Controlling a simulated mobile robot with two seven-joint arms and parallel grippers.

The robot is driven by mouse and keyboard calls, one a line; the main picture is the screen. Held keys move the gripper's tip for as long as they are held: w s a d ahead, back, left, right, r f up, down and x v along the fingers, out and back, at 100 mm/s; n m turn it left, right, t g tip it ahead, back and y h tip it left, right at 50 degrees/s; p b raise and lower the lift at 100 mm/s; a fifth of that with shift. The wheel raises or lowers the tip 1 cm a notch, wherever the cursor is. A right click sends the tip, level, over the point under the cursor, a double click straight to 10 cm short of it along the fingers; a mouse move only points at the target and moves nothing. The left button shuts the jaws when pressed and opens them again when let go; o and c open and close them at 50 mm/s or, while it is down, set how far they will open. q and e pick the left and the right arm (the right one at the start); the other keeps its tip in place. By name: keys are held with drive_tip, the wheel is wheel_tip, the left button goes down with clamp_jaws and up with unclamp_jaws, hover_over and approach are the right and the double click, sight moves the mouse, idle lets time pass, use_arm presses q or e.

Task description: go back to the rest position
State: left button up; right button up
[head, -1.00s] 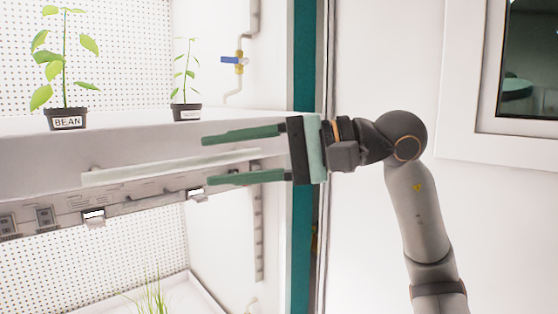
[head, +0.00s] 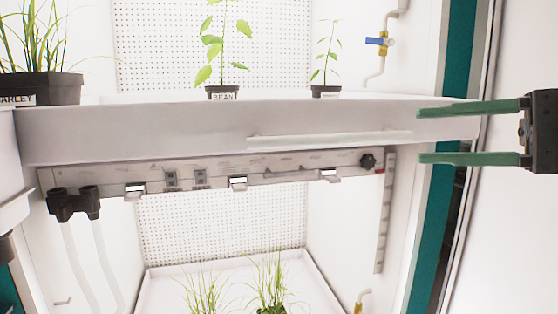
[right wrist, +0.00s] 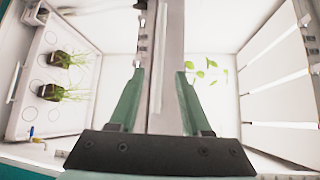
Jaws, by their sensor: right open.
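My right gripper (head: 419,135) comes in from the right edge of the head view, with its two green fingers spread apart and nothing between them there. It is in front of the right end of the white shelf (head: 200,135), and I cannot tell how far off. In the right wrist view, my right gripper (right wrist: 159,72) is open, with the shelf edge seen beyond the gap between its fingers. My left gripper is not in view.
A barley pot (head: 55,90), a bean pot (head: 222,93) and a smaller potted plant (head: 325,91) stand on the shelf. Grassy plants (head: 270,285) sit in the lower chamber. A blue-handled valve (head: 379,41) is on the right wall. Black fittings (head: 75,203) with hoses hang below left.

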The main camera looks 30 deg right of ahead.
drive_tip(key=w+a+f+m+g+y, duration=0.35)
drive_tip(key=a+f+m+y, duration=0.25)
drive_tip(key=a+f, duration=0.2)
drive_tip(key=w+a+f+m+g+y, duration=0.2)
drive_tip(key=a+f+m+g+y, duration=0.2)
drive_tip(key=a+f+m+y, duration=0.3)
drive_tip(key=w+a+f+n+t+h+p, duration=0.25)
drive_tip(key=f+n+t+h, duration=0.5)
drive_tip(key=n, duration=0.85)
drive_tip(key=w+a+f+n+t+h+p, duration=0.15)
drive_tip(key=f+n+t+h+p, duration=0.3)
drive_tip(key=f+n+h, duration=0.8)
use_arm(q)
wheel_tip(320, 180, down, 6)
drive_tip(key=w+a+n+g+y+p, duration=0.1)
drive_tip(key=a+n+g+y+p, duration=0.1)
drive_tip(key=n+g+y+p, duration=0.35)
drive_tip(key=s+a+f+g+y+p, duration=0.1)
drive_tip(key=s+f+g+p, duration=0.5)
drive_tip(key=p, duration=0.6)
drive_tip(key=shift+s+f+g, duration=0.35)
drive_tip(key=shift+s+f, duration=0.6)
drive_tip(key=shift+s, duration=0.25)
use_arm(e)
drive_tip(key=s+d+f+g, duration=0.1)
drive_tip(key=s+f+g, duration=0.8)
drive_tip(key=s, duration=0.1)
drive_tip(key=shift+d+f+y, duration=0.25)
drive_tip(key=shift+f+y, duration=0.05)
